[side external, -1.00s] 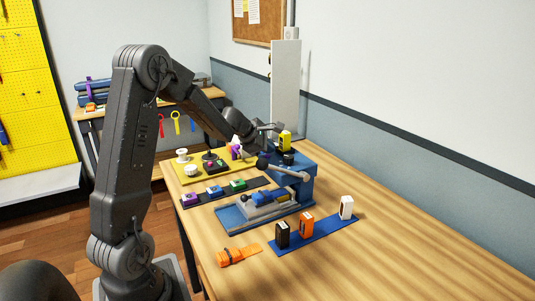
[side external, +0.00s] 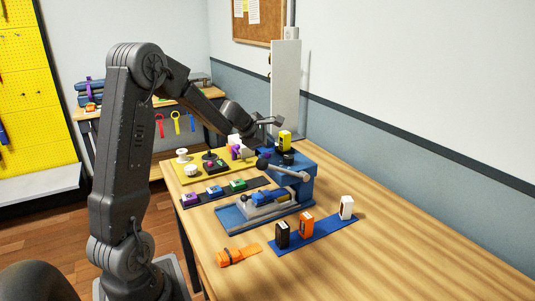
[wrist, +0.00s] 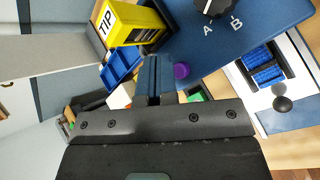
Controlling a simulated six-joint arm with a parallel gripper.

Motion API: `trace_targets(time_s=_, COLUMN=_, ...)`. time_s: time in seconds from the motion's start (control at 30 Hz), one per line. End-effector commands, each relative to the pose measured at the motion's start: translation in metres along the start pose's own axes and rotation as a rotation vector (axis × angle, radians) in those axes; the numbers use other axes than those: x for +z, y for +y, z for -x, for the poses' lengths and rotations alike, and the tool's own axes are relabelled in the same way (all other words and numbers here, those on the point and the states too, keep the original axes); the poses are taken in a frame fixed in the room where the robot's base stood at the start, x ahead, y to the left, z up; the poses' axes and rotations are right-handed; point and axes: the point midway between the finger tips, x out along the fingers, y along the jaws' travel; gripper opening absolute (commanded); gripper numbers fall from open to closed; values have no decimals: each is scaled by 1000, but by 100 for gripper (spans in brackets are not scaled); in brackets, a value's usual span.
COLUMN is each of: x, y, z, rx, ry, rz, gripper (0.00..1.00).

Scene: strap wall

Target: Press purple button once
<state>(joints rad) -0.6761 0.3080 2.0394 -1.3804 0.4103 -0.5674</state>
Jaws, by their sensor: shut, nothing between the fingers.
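The purple button (wrist: 181,71) shows in the wrist view as a small round knob at the edge of the blue machine (wrist: 225,45). My gripper (wrist: 149,62) is shut and empty, its fingertips just left of the button in that view. In the side view my gripper (side external: 276,120) is above the back of the blue machine (side external: 306,185), near the yellow box on top. I cannot see a gap between button and fingertips clearly, but they look apart.
A yellow box labelled TIP (wrist: 130,22) stands close to the fingertips. A black A/B dial (wrist: 213,5) is on the machine's top. A lever (side external: 288,172) sticks out in front. A blue strip (side external: 312,232) holds black, orange and white boxes. The table's right side is clear.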

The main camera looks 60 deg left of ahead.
Motion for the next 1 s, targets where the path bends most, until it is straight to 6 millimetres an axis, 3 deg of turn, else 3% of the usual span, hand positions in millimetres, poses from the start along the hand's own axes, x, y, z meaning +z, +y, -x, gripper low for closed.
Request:
trace_targets(time_s=0.6, x=25, y=25, z=34, rx=2, ry=-1, rz=-2, gripper=0)
trace_targets(time_s=1.0, x=26, y=25, z=35, rx=0, ry=0, rz=0, gripper=0)
